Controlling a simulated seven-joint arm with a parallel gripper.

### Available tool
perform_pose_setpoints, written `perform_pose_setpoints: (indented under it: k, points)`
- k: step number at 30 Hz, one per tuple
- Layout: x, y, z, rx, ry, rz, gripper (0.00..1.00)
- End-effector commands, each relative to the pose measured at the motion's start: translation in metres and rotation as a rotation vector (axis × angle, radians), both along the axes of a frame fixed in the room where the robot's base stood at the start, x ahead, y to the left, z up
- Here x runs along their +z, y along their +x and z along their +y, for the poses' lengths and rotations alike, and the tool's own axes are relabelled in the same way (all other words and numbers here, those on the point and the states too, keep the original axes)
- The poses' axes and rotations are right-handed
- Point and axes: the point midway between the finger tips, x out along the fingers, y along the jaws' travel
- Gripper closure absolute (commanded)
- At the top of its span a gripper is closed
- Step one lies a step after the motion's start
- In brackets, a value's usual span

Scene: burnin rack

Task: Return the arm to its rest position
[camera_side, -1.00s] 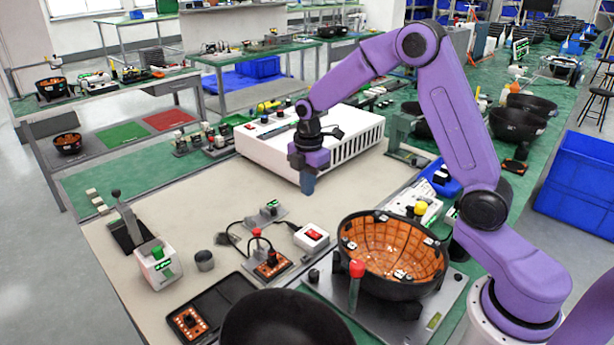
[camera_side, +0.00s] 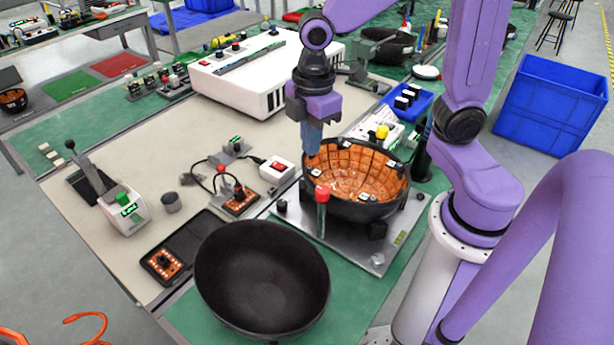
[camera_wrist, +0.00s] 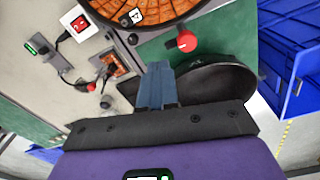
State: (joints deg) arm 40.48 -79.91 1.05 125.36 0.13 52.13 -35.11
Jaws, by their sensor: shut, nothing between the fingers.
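My gripper (camera_side: 311,142) is purple with blue-grey fingers that point down. In the side view it hangs in front of the far left rim of a black bowl with an orange segmented inside (camera_side: 362,177); I cannot tell the exact gap. In the wrist view my gripper (camera_wrist: 157,68) shows its fingers together with nothing between them. The orange-lined bowl (camera_wrist: 150,10) is at the top edge of that view.
A red-topped post (camera_side: 322,205) stands beside the bowl on a metal plate (camera_side: 370,255). An empty black bowl (camera_side: 262,275) is in front.

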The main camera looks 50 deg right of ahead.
Motion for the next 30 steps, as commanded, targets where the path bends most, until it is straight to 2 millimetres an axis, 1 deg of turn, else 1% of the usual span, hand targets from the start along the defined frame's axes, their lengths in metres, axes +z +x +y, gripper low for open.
perform_pose_setpoints:
  k: [1,3,6,9,12,16,17,18,20,21,23,24,25,26,30]
  points:
    - [0.002,-0.018,0.0,-0.012,0.003,-0.002,1.0]
    - [0.003,-0.042,-0.001,-0.042,0.005,0.001,1.0]
    - [0.003,-0.074,-0.006,-0.085,0.008,0.003,1.0]
    - [0.002,-0.102,-0.014,-0.125,0.011,0.005,1.0]
    - [0.0,-0.124,-0.021,-0.159,0.013,0.007,1.0]
    - [-0.002,-0.14,-0.028,-0.189,0.014,0.01,1.0]
    - [-0.002,-0.142,-0.029,-0.194,0.014,0.01,0.94]
    - [-0.003,-0.144,-0.03,-0.199,0.013,0.01,0.8]
    - [-0.002,-0.143,-0.03,-0.21,0.013,0.01,0.61]
    - [-0.002,-0.141,-0.028,-0.221,0.012,0.011,0.48]
    - [-0.001,-0.134,-0.023,-0.244,0.012,0.012,0.28]
    - [0.0,-0.127,-0.02,-0.265,0.011,0.011,0.15]
    - [0.001,-0.121,-0.016,-0.283,0.01,0.012,0.06]
    - [0.002,-0.115,-0.013,-0.305,0.01,0.012,0.0]
    - [0.006,-0.08,0.006,-0.413,0.008,0.013,0.0]
